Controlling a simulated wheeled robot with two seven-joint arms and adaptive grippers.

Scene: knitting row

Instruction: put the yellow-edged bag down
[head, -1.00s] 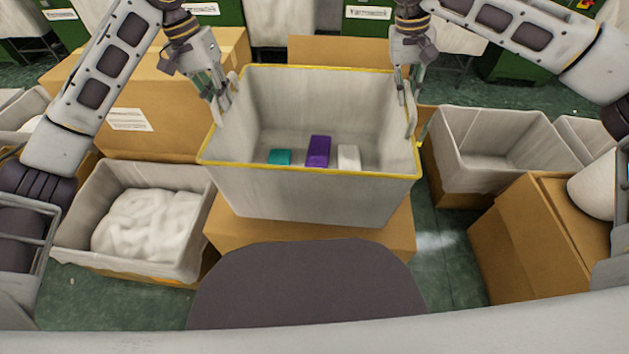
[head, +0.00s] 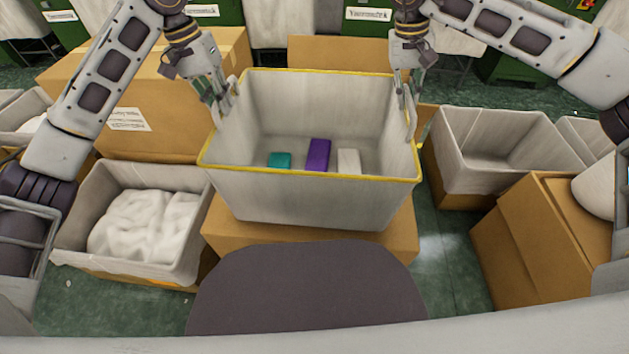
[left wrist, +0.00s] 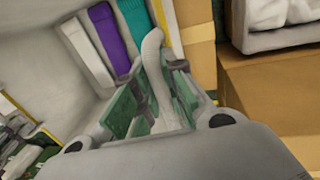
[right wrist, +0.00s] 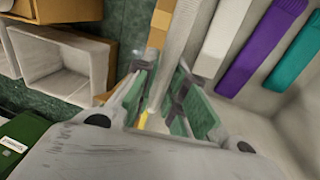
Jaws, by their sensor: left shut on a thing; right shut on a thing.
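The yellow-edged bag (head: 310,200) is a grey open-topped bag, upright in the middle of the head view. Inside lie a teal block (head: 279,160), a purple block (head: 318,154) and a white block (head: 348,161). My left gripper (head: 222,106) is shut on the bag's left side, and my right gripper (head: 409,108) is shut on its right side. Light strips of the bag show between the fingers in the left wrist view (left wrist: 152,62) and the right wrist view (right wrist: 172,75). I cannot tell whether the bag's underside touches the cardboard box (head: 235,236) below.
A bin of white cloth (head: 80,225) stands close at the left. An empty grey bin (head: 468,180) and a cardboard box (head: 525,250) stand at the right. A big cardboard box (head: 150,125) is behind left. Green floor (head: 440,240) shows between them.

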